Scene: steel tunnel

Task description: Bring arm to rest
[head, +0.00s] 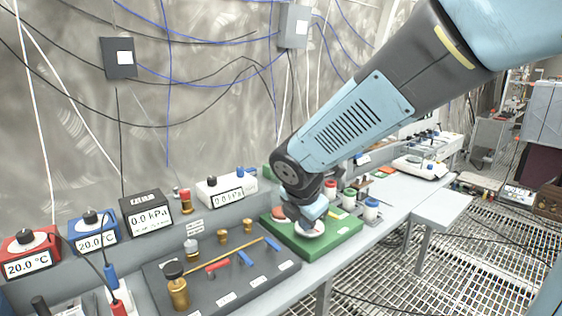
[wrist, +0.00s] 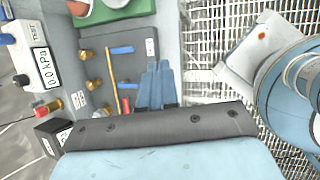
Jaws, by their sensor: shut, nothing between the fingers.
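My arm reaches in from the upper right in the head view and bends down over the bench. Its lower end (head: 311,208) hangs in front of the green tray (head: 340,247), and I cannot make out the fingers there. In the wrist view my gripper (wrist: 157,68) shows as light blue fingers, shut together with nothing between them. They appear over the right end of the dark panel (wrist: 151,46).
The dark panel (head: 215,293) holds brass fittings, a yellow rod, and red and blue pieces. Gauge boxes (head: 147,218) line the wall side, with loose cables nearby.

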